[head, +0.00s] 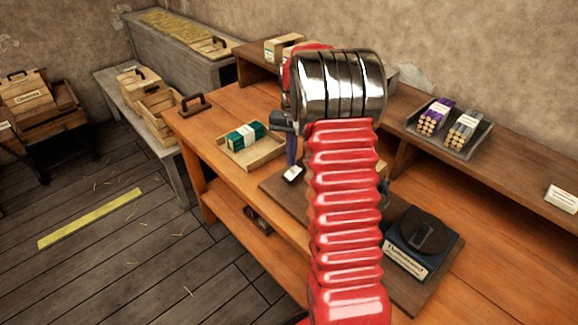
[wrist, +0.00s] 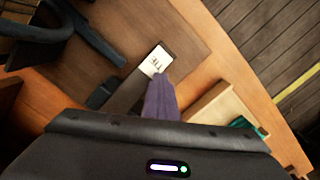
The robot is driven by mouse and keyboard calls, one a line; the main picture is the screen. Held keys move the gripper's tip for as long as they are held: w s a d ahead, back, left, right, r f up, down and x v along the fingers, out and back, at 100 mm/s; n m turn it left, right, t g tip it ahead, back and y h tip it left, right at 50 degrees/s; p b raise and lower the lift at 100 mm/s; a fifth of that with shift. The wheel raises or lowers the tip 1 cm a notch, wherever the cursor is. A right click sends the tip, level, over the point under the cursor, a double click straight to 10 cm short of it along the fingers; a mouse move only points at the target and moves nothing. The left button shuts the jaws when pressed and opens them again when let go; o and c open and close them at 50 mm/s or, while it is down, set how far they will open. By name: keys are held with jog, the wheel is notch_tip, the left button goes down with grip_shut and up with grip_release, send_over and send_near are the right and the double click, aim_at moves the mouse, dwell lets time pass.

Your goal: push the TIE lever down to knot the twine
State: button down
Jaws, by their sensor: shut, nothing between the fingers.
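The TIE lever shows in the wrist view as a dark bar with a white "TIE" label (wrist: 155,62) at its end. In the head view its white label (head: 293,174) is just below my gripper (head: 290,163). My gripper's purple fingers are shut with nothing between them and point down at the lever. In the wrist view the fingertips (wrist: 164,78) overlap the label's near edge; I cannot tell whether they touch it. My red arm hides much of the press in the head view. I cannot make out any twine.
Dark curved metal parts (wrist: 88,35) stand beside the lever. A wooden tray (head: 258,155) with a green-wrapped bundle (head: 245,137) lies left of my gripper. A blue-black device (head: 422,238) is at right. A shelf tray (head: 450,128) holds purple and grey bundles. Bare bench lies at right.

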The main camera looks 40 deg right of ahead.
jog(key=shift+d, duration=0.1)
notch_tip(320, 180, up, 14)
jog(key=w, duration=0.1)
jog(key=shift+d+f, duration=0.2)
jog(key=shift+d, duration=0.2)
dwell(0.5)
